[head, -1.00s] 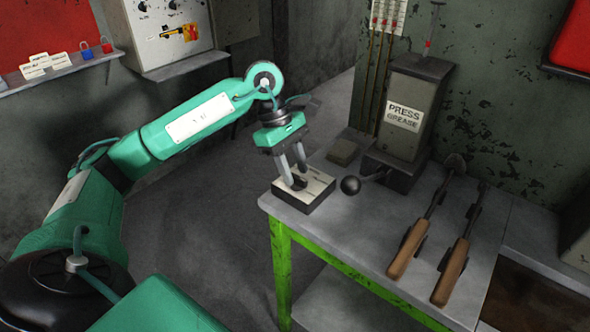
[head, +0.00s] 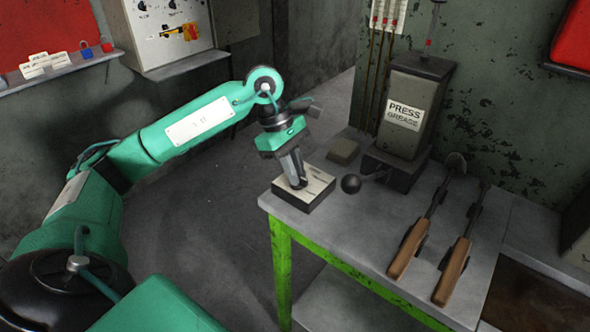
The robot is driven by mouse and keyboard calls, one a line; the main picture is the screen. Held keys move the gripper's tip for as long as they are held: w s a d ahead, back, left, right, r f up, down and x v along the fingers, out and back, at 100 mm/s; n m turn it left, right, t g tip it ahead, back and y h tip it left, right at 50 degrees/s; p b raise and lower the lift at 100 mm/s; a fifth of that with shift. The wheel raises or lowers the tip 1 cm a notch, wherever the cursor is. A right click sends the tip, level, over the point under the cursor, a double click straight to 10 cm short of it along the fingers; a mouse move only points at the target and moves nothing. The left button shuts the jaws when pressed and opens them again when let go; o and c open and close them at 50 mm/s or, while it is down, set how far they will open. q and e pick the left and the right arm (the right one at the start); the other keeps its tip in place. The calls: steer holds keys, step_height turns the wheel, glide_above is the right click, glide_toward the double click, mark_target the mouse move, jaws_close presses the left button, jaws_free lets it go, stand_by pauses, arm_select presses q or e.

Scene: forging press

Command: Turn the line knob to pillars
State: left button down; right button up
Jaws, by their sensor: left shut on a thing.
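The line knob (head: 301,183) is a small dark knob on top of a low box with a pale labelled plate (head: 318,185), at the near left corner of the bench. My left gripper (head: 297,182) points down at the box and is shut on the knob. Its fingers hide most of the knob, so its pointing direction cannot be read. The lettering on the plate is too small to read. My right gripper is not in view.
A press grease unit (head: 410,108) with a black ball lever (head: 351,184) stands right of the box. Two wooden-handled tools (head: 408,250) lie on the grey bench (head: 345,235). A small block (head: 343,151) sits behind. A control cabinet (head: 165,35) hangs at back left.

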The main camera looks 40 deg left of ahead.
arm_select(q)
steer(key=n+t+b, duration=0.1)
steer(key=n+b, duration=0.1)
steer(key=n, duration=0.2)
steer(key=shift+s+f+t, duration=0.1)
steer(key=shift+t, duration=0.3)
steer(key=shift+s+n+t+y+b, duration=0.1)
steer(key=shift+n+t+y+b, duration=0.25)
steer(key=shift+n, duration=0.75)
steer(key=shift+n+t+y+b, duration=0.15)
steer(key=shift+n+t+b, duration=0.3)
steer(key=shift+n, duration=0.65)
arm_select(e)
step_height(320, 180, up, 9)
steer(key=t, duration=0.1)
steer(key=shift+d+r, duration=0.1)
arm_select(q)
steer(key=c, duration=1.4)
jaws_free()
steer(key=shift+c, duration=0.2)
steer(key=shift+r, duration=0.2)
